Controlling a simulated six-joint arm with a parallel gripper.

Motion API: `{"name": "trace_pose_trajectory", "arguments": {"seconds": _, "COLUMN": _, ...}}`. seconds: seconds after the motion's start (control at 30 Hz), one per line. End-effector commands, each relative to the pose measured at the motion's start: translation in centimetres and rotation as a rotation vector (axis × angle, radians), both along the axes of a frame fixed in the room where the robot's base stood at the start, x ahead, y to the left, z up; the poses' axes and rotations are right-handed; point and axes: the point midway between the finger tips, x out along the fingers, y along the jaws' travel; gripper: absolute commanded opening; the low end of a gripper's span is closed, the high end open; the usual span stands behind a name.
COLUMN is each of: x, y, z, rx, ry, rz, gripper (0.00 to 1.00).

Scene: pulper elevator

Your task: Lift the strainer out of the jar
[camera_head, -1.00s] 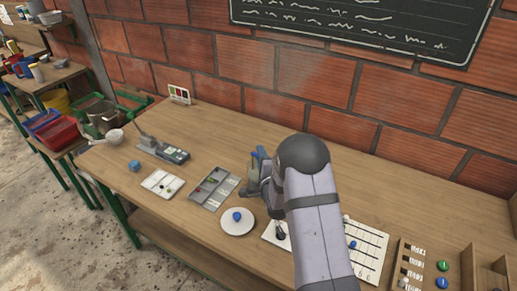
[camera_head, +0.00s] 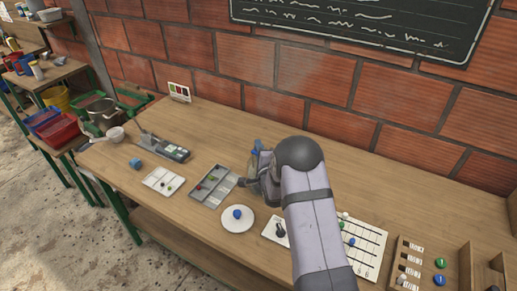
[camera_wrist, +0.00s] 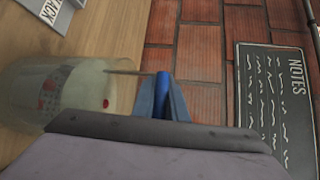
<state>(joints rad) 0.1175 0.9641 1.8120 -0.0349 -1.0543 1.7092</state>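The clear jar (camera_wrist: 75,110) shows at the left of the wrist view, with cloudy pale liquid in it. The strainer's mesh basket (camera_wrist: 52,88) looks to be inside the jar, and a thin rod runs from there to its blue handle (camera_wrist: 165,95). My gripper (camera_wrist: 163,100) has its fingers on both sides of the blue handle and looks shut on it. A small red bead (camera_wrist: 105,103) shows in the jar. In the head view, my gripper (camera_head: 258,172) is at the jar, and my arm hides most of both.
A grey divided tray (camera_head: 213,186), a white plate (camera_head: 247,224) with a blue knob and a white card (camera_head: 172,170) lie left of my gripper. A scale-like device (camera_head: 172,148) stands farther left. A lined sheet (camera_head: 370,240) lies right. The back wall is brick.

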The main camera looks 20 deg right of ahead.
Motion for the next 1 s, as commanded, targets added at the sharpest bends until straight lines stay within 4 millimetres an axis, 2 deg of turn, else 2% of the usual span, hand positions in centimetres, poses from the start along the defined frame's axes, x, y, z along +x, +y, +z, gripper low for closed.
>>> {"name": "trace_pose_trajectory", "arguments": {"seconds": 0.27, "x": 0.0, "y": 0.0, "z": 0.3, "rx": 0.000, "ry": -0.001, "rz": 0.000, "gripper": 0.00}}
{"name": "trace_pose_trajectory", "arguments": {"seconds": 1.0, "x": 0.0, "y": 0.0, "z": 3.0, "rx": 0.000, "ry": -0.002, "rz": 0.000, "gripper": 0.00}}
